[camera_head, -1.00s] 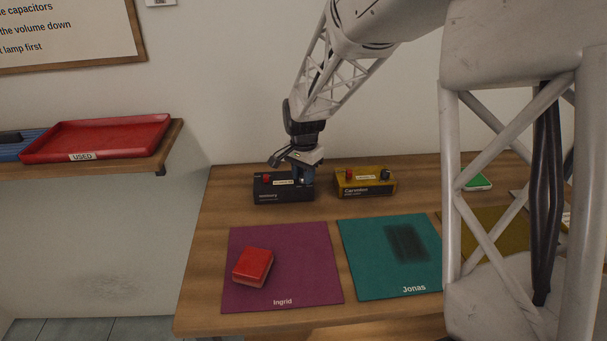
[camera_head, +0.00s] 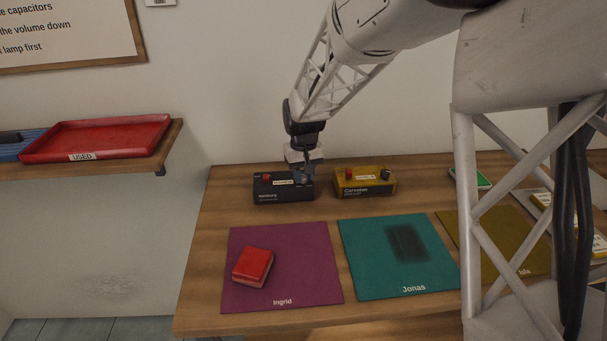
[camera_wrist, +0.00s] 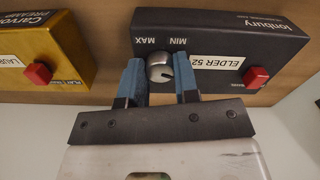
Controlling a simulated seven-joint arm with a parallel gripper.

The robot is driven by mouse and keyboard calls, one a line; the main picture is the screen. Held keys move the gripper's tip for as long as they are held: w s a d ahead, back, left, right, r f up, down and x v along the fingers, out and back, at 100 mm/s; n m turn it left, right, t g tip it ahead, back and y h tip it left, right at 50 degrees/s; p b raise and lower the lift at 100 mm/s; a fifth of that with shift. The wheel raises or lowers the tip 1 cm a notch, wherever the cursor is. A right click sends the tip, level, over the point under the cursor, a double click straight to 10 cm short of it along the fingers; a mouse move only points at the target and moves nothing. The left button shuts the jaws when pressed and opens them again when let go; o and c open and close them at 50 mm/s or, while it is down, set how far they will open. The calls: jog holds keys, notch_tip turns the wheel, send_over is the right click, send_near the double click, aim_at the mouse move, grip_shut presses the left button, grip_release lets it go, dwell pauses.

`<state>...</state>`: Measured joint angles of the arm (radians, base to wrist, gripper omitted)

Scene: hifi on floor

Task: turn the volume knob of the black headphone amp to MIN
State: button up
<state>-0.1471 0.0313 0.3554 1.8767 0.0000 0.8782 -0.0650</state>
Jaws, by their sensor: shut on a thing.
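The black headphone amp (camera_head: 272,196) stands at the back left of the table; in the wrist view (camera_wrist: 222,40) it shows upside down, with "Ionbury" print, MIN and MAX marks and a white "ELDER 52" label. Its silver volume knob (camera_wrist: 159,67) sits beside these marks. A dark pointer line shows on the knob, but I cannot read its direction surely. My gripper (camera_wrist: 160,82) points down with its blue fingers shut on the knob, one on each side. In the head view my gripper (camera_head: 304,178) hides the knob at the amp's right end.
A yellow preamp (camera_head: 364,182) stands close to the right of the amp. A red box (camera_head: 252,266) lies on the purple Ingrid mat (camera_head: 310,275). The teal Jonas mat (camera_head: 365,275) is bare apart from a dark patch. A red tray (camera_head: 100,138) sits on the left shelf.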

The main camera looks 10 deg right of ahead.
aim_at(304, 176)
jog(key=n, duration=0.5)
jog(key=shift+n, duration=0.3)
jog(key=n, duration=0.4)
jog(key=shift+n, duration=0.3)
jog(key=o, duration=0.9)
jog(key=shift+o, duration=0.2)
jog(key=shift+r, duration=0.1)
jog(key=shift+r, duration=3.8)
jog(key=shift+r, duration=0.1)
